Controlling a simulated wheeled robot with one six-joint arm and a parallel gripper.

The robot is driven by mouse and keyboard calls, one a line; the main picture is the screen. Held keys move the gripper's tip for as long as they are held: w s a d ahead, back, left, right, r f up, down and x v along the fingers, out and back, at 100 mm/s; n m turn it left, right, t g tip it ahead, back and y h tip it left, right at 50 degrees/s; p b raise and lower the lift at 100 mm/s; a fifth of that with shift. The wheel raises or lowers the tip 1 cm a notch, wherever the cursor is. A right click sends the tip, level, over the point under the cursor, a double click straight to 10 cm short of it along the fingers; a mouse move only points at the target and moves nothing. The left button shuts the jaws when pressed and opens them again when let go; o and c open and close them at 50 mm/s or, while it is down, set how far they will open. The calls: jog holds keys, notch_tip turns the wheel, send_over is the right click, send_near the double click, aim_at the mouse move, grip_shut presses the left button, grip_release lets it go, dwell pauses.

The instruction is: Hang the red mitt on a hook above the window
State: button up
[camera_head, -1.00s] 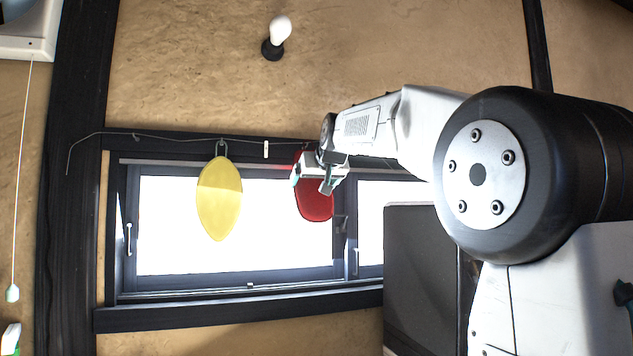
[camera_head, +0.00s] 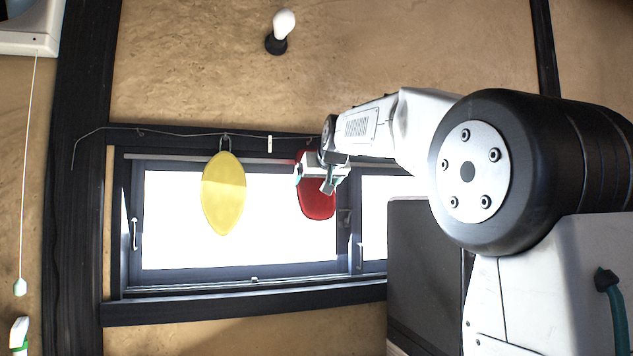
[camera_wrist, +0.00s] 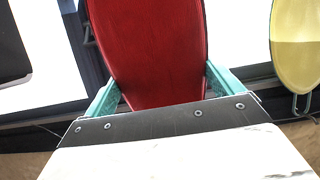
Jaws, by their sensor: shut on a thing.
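The red mitt (camera_head: 318,203) hangs in front of the window (camera_head: 240,215), below the dark beam (camera_head: 185,143) in the head view. My gripper (camera_head: 328,182) is shut on the mitt near its upper part. In the wrist view the red mitt (camera_wrist: 150,45) fills the middle, between the two teal fingers (camera_wrist: 162,88). A yellow mitt (camera_head: 224,195) hangs from a hook (camera_head: 225,143) on the beam, left of my gripper; it also shows in the wrist view (camera_wrist: 298,45). Whether a hook is behind the red mitt's top is hidden by my gripper.
A thin wire (camera_head: 120,128) runs along the beam, with a small white piece (camera_head: 269,144) between the mitts. A bulb (camera_head: 284,24) in a black socket is on the wall above. A dark panel (camera_head: 425,270) stands at lower right of the window. A pull cord (camera_head: 24,200) hangs at left.

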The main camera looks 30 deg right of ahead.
jog(key=o, duration=0.7)
jog(key=shift+c, duration=0.2)
jog(key=shift+v, duration=3.95)
jog(key=s+a+f+g+y, duration=0.1)
jog(key=s+a+f+g, duration=0.15)
jog(key=f, duration=0.45)
jog(key=s+a+f+g+y, duration=0.1)
jog(key=s+a+f+g, duration=0.1)
jog(key=s+f, duration=0.35)
jog(key=s+a+f+g, duration=0.2)
jog(key=f, duration=0.6)
jog(key=s+a+f+n+g, duration=0.1)
jog(key=s+a+f, duration=0.3)
jog(key=s+f, duration=0.3)
jog(key=s+a+f+n+g+y, duration=0.1)
jog(key=s+a+f+g, duration=0.1)
jog(key=s+a+f, duration=0.2)
jog(key=s+a+f+n+g, duration=0.1)
jog(key=s+a+f, duration=0.4)
jog(key=s+f, duration=0.5)
jog(key=shift+s+g+y, duration=0.3)
jog(key=shift+s+g, duration=0.15)
jog(key=shift+s, duration=2.3)
